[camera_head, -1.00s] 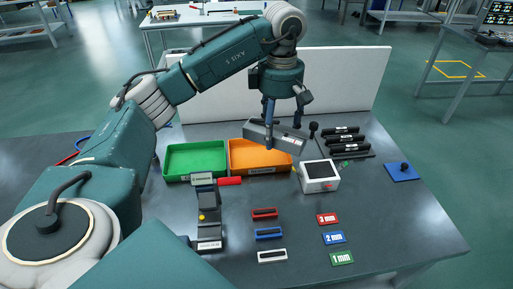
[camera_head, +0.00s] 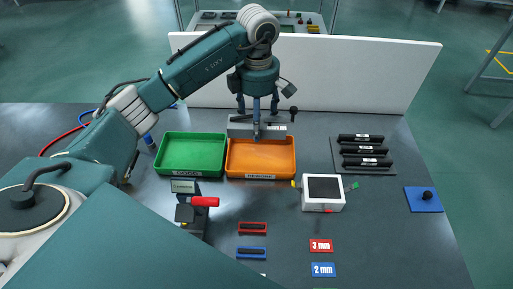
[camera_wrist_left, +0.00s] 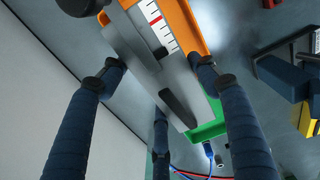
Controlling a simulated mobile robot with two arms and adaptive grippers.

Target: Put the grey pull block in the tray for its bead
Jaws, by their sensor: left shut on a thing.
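My left gripper (camera_head: 257,124) is shut on a grey pull block (camera_head: 240,127), held over the back part of the orange tray (camera_head: 290,160). The orange tray's front label seems to read REWORK. The green tray (camera_head: 163,155) stands to its left, its label seemingly GOOD. In the left wrist view my gripper's dark fingers (camera_wrist_left: 165,85) sit around the grey block (camera_wrist_left: 150,65), which shows a white scale with a red mark and a dark slot. The orange tray (camera_wrist_left: 183,12) and green tray (camera_wrist_left: 207,130) lie below it. My right gripper is not in view.
A white box with a dark screen (camera_head: 323,192) stands right of the trays. A rack of black bars (camera_head: 362,152) and a blue plate with a knob (camera_head: 424,199) are further right. A red-handled clamp (camera_head: 200,203) stands in front of the green tray. A white panel (camera_head: 370,75) rises behind.

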